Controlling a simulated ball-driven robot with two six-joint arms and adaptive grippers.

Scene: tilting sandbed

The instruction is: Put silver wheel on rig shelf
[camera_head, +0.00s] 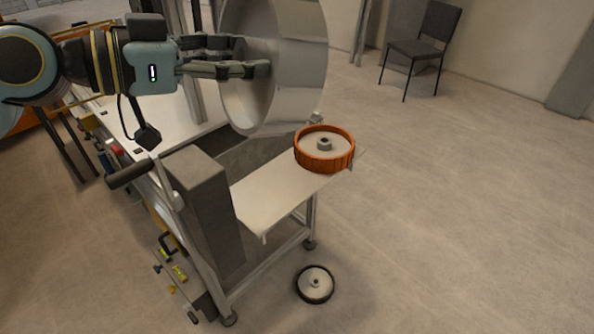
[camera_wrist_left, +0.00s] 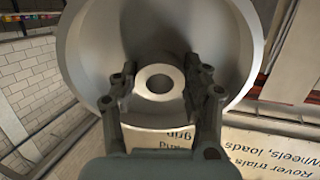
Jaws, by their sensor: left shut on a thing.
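The silver wheel (camera_head: 304,70) is a large, wide metal ring, upright on its rim side in the upper middle of the head view. My left gripper (camera_head: 258,69) reaches into its open side and is shut on its hub. The left wrist view shows the wheel's hub (camera_wrist_left: 159,83) between the fingers (camera_wrist_left: 160,92), with the wheel's bowl around them. A pale flat shelf (camera_head: 270,192) sticks out from the rig below the wheel. I cannot tell whether the wheel touches anything beneath it. My right gripper is not in view.
An orange-rimmed wheel (camera_head: 325,163) lies flat at the shelf's far right end. The near left part of the shelf is bare. A small black-rimmed wheel (camera_head: 315,284) lies on the floor. A grey post (camera_head: 205,205) stands left of the shelf. A chair (camera_head: 424,47) stands far back.

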